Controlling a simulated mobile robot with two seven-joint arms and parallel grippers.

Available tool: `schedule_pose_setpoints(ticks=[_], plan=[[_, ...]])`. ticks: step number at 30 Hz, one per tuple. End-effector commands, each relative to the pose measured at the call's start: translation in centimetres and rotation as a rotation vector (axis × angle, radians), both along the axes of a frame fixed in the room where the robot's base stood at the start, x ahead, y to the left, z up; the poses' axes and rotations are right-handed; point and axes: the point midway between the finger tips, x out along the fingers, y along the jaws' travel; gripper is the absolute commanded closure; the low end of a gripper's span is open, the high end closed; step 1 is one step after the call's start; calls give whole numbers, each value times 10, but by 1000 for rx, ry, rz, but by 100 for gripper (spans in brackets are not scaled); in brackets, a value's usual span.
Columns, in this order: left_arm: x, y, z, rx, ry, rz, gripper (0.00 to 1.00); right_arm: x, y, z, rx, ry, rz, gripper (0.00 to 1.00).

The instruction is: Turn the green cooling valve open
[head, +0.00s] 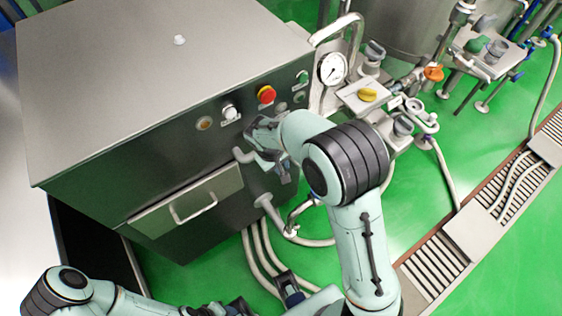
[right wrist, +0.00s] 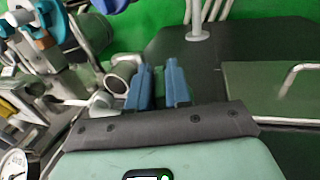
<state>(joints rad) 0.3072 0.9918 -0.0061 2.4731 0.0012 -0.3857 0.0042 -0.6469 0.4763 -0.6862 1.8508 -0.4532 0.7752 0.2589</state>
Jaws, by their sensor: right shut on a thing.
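In the head view my right gripper (head: 283,172) is at the front of the steel cabinet (head: 160,150), beside a grey bent pipe (head: 245,156). A pale round pipe end (right wrist: 119,78) is just left of the fingers there. My left gripper (head: 288,288) is low at the bottom edge of the head view, partly cut off, and its jaws are unclear.
A red button (head: 266,94) and a white knob (head: 230,112) are on the cabinet front. Hoses (head: 262,252) run below. Green floor (head: 430,225) is open at right, beside a drain grate (head: 432,268).

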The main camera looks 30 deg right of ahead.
Motion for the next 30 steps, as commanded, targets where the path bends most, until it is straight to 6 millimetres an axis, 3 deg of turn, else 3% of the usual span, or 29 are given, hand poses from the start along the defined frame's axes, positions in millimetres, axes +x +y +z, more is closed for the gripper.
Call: schedule_pose_setpoints(ticks=[8, 30], plan=[[1, 0, 3, 0, -1, 0, 57, 1, 3, -1, -268, -23, 8, 100], [-3, 0, -28, 1, -5, 3, 57, 1, 6, -6, -966, -81, 5, 100]])
